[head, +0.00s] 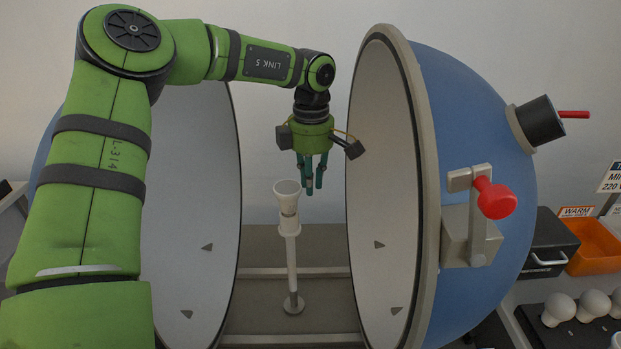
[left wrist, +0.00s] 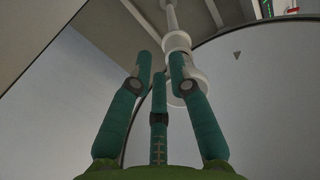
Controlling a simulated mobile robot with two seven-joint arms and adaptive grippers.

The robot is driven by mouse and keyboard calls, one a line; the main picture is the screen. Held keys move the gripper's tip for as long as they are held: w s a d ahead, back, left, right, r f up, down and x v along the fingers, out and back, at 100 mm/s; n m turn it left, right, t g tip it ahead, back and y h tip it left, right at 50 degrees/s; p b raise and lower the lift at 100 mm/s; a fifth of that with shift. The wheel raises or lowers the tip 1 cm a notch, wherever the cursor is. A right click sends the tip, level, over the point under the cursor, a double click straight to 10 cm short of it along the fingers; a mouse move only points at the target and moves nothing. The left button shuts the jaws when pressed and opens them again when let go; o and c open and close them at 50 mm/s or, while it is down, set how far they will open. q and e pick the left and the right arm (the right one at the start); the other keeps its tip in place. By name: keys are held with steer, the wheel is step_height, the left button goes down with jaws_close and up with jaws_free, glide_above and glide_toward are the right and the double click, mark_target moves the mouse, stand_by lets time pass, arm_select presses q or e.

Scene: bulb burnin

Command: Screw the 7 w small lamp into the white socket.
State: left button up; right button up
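The white socket (head: 288,209) stands upright on a thin post between the two halves of a large sphere, its wide mouth facing up. My left gripper (head: 311,183) hangs fingers down, a little above and to the right of the socket mouth, apart from it. In the left wrist view its three teal fingers (left wrist: 159,66) stand apart with nothing seen between them; the socket (left wrist: 178,43) shows beyond the tips. Several white lamps (head: 558,308) sit at the lower right; I cannot tell which is the 7 w small one. My right gripper is not in view.
The open blue sphere half (head: 480,130) stands close to the gripper's right, with a red-knobbed latch (head: 496,198). The other half's pale inside (head: 195,190) is at left. A black lamp tray (head: 533,322), an orange bin (head: 597,246) and a dark box (head: 550,243) are at right.

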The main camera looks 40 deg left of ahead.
arm_select(q)
steer(key=shift+a, duration=0.1)
steer(key=a+n+b, duration=0.1)
steer(key=n, duration=0.2)
steer(key=a+n+b, duration=0.1)
steer(key=n, duration=0.3)
steer(key=a+n+b, duration=0.1)
steer(key=n, duration=0.2)
steer(key=shift+s+a+f+n, duration=0.1)
steer(key=shift+a+f+n, duration=0.1)
steer(key=shift+a+n, duration=0.2)
steer(key=a+n, duration=0.1)
steer(key=n, duration=0.3)
steer(key=a+n, duration=0.1)
steer(key=n, duration=0.3)
steer(key=a+n, duration=0.2)
steer(key=n, duration=0.2)
steer(key=shift+s+r, duration=0.15)
steer(key=shift+s, duration=0.25)
steer(key=shift+r, duration=0.1)
